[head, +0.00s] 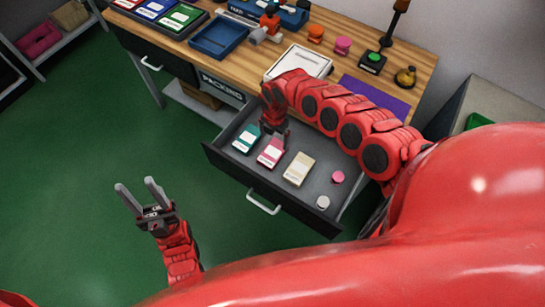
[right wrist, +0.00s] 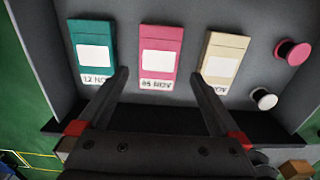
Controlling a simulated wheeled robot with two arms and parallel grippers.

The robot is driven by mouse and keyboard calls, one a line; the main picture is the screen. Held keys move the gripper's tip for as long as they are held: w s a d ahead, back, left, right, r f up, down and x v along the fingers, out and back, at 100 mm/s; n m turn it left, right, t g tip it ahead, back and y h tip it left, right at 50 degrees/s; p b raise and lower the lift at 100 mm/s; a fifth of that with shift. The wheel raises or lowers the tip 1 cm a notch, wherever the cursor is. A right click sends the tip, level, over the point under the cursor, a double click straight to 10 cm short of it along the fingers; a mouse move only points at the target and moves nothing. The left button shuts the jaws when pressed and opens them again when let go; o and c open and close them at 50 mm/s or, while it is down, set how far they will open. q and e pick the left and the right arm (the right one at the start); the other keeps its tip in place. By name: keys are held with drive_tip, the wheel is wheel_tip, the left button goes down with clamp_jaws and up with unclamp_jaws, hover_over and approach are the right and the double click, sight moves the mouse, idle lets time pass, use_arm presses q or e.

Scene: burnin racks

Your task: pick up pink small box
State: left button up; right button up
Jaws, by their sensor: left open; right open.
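The pink small box (head: 271,152) lies in the open drawer (head: 213,155), between a teal box (head: 246,138) and a cream box (head: 299,168). It has a white label and a printed date, and shows whole in the right wrist view (right wrist: 161,56). My right gripper (head: 275,133) is over the drawer, just above the pink box. In the right wrist view its open fingers (right wrist: 161,82) point at the box, one to each side of its lower end, with nothing between them. My left gripper (head: 138,193) is open and empty over the green floor, left of the drawer.
A pink spool (head: 337,177) and a white spool (head: 323,202) lie at the drawer's right side. The wooden workbench (head: 262,52) above holds trays, a white box and tools. The drawer front has a handle (head: 263,202). The floor (head: 80,150) at left is clear.

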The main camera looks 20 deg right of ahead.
drive_tip(key=f, duration=0.2)
drive_tip(key=shift+s+a+f, duration=0.2)
drive_tip(key=shift+s+f, duration=0.05)
drive_tip(key=shift+f, duration=0.15)
drive_tip(key=shift+d+f, duration=0.15)
drive_tip(key=shift+w+a+f, duration=0.2)
drive_tip(key=shift+f, duration=0.35)
drive_tip(key=shift+d+f, duration=0.1)
drive_tip(key=shift+f, duration=2.1)
drive_tip(key=shift+r, duration=0.1)
drive_tip(key=c, duration=1.2)
